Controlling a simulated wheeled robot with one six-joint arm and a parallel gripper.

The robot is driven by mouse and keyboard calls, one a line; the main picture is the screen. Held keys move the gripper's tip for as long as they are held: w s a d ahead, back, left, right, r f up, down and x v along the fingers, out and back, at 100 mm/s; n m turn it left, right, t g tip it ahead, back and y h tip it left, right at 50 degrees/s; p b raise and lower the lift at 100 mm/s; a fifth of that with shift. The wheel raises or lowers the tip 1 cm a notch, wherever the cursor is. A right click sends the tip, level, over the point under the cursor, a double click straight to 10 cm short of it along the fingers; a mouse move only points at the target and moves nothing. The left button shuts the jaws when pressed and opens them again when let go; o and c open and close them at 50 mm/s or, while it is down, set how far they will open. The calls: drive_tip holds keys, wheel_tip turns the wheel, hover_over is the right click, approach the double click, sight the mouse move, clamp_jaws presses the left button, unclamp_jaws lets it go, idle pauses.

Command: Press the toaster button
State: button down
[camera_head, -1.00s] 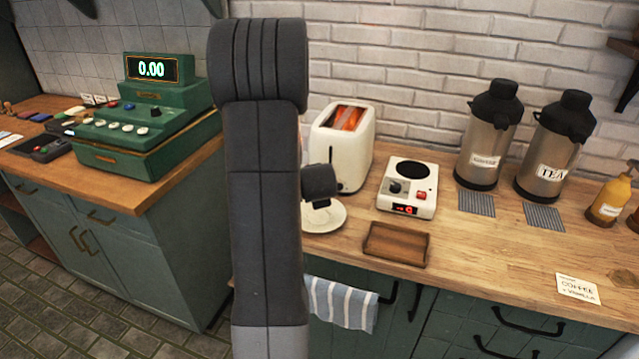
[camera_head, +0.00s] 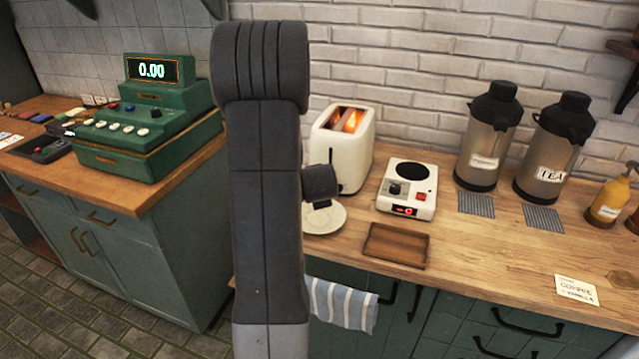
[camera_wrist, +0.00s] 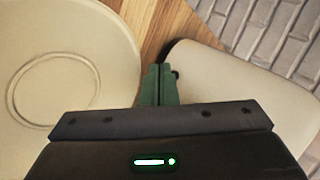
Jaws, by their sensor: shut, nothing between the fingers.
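The white toaster (camera_head: 343,150) stands on the wooden counter against the brick wall, its left side partly hidden by my arm. Its two top slots show orange, glowing contents. In the wrist view the toaster (camera_wrist: 235,85) is the pale body on the right. My gripper (camera_wrist: 160,72) is shut and empty, its green fingers together beside the toaster's near edge. A small dark part (camera_wrist: 176,74), perhaps the toaster's button, shows right beside the fingertips. I cannot tell whether they touch it.
A white plate (camera_head: 326,220) lies in front of the toaster, under my wrist; it fills the left of the wrist view (camera_wrist: 60,120). A small hot plate (camera_head: 408,205), a wooden tray (camera_head: 395,260) and two flasks (camera_head: 488,150) stand to the right. A green cash register (camera_head: 140,135) is left.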

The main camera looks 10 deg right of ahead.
drive_tip(key=shift+w+d+p, duration=0.3)
drive_tip(key=shift+w+p, duration=0.15)
drive_tip(key=shift+p, duration=0.05)
idle(0.7)
drive_tip(key=shift+s, duration=0.1)
drive_tip(key=shift+s+a+b, duration=0.4)
drive_tip(key=shift+s+b, duration=0.1)
drive_tip(key=shift+s, duration=0.05)
drive_tip(key=shift+s+a+f+b, duration=0.1)
drive_tip(key=shift+s+a+b, duration=0.3)
drive_tip(key=shift+b, duration=0.25)
drive_tip(key=shift+s+a+b, duration=0.5)
drive_tip(key=shift+s+a, duration=0.05)
drive_tip(key=shift+s, duration=0.3)
drive_tip(key=shift+s+a+b, duration=0.45)
drive_tip(key=shift+s+a, duration=0.05)
drive_tip(key=shift+s, duration=0.35)
drive_tip(key=shift+w+d, duration=0.1)
